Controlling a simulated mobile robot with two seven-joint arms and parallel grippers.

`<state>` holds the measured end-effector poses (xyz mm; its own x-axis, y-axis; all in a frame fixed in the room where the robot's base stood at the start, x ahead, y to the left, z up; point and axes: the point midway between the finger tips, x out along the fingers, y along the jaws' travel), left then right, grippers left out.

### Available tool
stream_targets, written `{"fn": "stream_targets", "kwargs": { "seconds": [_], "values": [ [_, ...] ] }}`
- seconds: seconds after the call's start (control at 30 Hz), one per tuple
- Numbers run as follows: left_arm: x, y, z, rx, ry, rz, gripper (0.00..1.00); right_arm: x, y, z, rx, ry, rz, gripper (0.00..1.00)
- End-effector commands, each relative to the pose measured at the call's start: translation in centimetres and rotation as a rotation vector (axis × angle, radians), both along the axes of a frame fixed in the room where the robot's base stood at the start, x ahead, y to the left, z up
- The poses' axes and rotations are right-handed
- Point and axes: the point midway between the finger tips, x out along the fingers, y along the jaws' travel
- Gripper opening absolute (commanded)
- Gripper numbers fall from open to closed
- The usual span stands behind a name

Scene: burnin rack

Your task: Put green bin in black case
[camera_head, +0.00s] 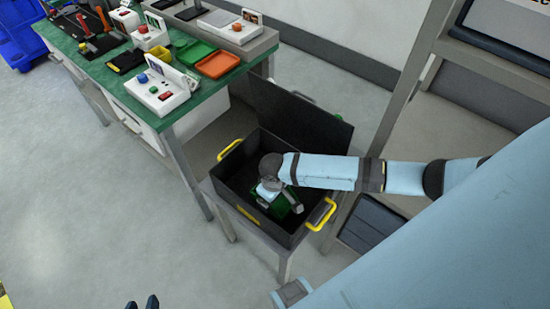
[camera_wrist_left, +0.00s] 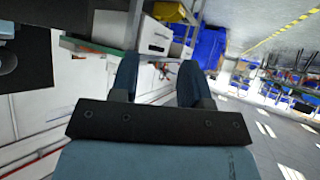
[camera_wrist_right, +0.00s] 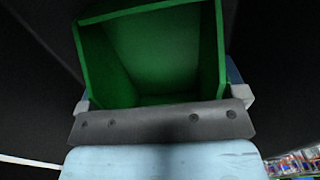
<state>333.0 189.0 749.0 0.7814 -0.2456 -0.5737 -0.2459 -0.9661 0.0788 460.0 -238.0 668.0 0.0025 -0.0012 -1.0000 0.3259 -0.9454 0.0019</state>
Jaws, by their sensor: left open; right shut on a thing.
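The black case (camera_head: 231,170) stands open on a small grey table, its lid (camera_head: 300,112) tilted up at the back. A green bin (camera_head: 281,208) is inside the case, partly hidden by my right arm. My right gripper (camera_head: 272,188) reaches down into the case and is shut on this bin. In the right wrist view, the green bin (camera_wrist_right: 165,55) fills the space between the fingers, open and empty-looking. Whether it touches the case floor is hard to tell. My left gripper (camera_head: 142,303) shows only its fingertips at the bottom edge, apart and empty, far from the case.
A green-topped workbench (camera_head: 184,104) at upper left holds a white control box (camera_head: 158,88), an orange tray (camera_head: 217,64) and another green tray (camera_head: 193,53). Yellow handles (camera_head: 321,214) stick out from the case sides. A shelf frame (camera_head: 409,90) stands at right.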

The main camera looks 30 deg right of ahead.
Motion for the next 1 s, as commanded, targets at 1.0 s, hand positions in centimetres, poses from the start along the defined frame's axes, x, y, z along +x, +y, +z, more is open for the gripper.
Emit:
{"fn": "stream_targets", "kwargs": {
  "seconds": [1.0],
  "values": [
    [0.2, -0.2, -1.3, 0.009, -0.019, -0.014, 0.43, -0.4, 0.7, -2.4, 0.0, 0.0, 0.002, 1.0]
  ]
}}
